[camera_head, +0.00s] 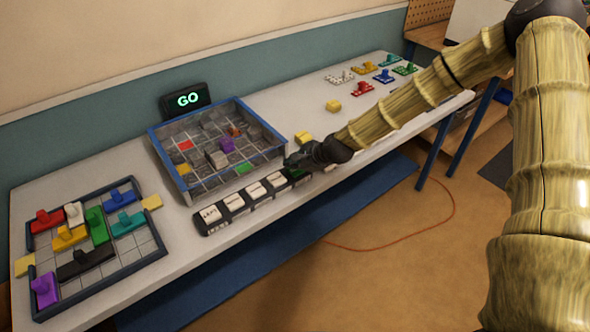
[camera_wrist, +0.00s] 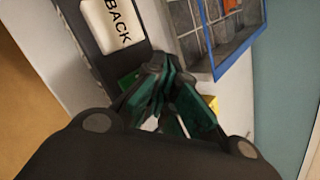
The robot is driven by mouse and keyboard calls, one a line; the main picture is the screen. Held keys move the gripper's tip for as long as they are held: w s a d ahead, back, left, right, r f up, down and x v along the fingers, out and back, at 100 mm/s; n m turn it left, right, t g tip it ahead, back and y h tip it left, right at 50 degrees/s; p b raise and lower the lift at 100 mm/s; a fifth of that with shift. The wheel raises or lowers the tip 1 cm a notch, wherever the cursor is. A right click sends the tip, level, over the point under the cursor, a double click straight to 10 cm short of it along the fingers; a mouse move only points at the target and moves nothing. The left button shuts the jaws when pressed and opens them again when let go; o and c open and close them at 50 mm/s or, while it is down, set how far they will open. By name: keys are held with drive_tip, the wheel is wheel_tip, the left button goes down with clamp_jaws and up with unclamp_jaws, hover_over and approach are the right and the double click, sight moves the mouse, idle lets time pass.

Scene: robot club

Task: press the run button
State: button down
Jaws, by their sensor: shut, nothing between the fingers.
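A dark button panel (camera_head: 207,229) lies along the front edge of the table, with a row of white keys and a green button (camera_head: 296,173) at its right end. My gripper (camera_head: 291,160) is shut and empty, pointing down at that green end. In the wrist view the fingertips (camera_wrist: 160,72) meet right beside the green button (camera_wrist: 130,78), partly covering it. Whether they touch it I cannot tell. The white BACK key (camera_wrist: 118,22) sits beside it.
The blue-rimmed tray (camera_head: 157,137) stands close behind the panel, holding grey blocks and coloured tiles. A board of coloured pieces (camera_head: 147,248) lies at left. The table's front edge is close.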

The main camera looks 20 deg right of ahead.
sight(294, 170)
drive_tip(key=shift+r, duration=0.3)
wheel_tip(294, 170, up, 6)
drive_tip(key=p, duration=0.4)
idle(0.5)
idle(0.7)
